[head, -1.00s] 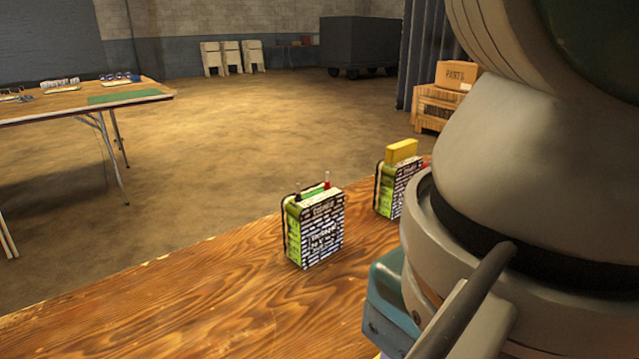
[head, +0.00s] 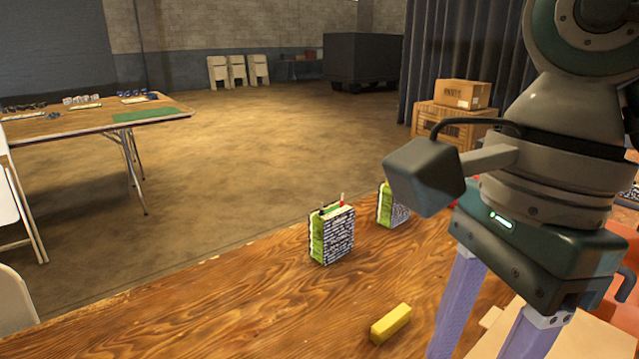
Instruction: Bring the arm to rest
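My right arm comes in from the right, with its gripper (head: 478,345) pointing down over the table. Its two purple fingers stand apart, and I see nothing held between them; their tips run out of the bottom of the view. My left gripper is not in view. A yellow block (head: 390,324) lies on the wooden table (head: 230,300), left of the fingers and apart from them.
A printed green-sided box (head: 332,234) with red and black terminals stands on the table. A similar box (head: 393,207) behind it is partly hidden by my arm. An orange-red object (head: 622,258) lies at right. The table's left part is clear.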

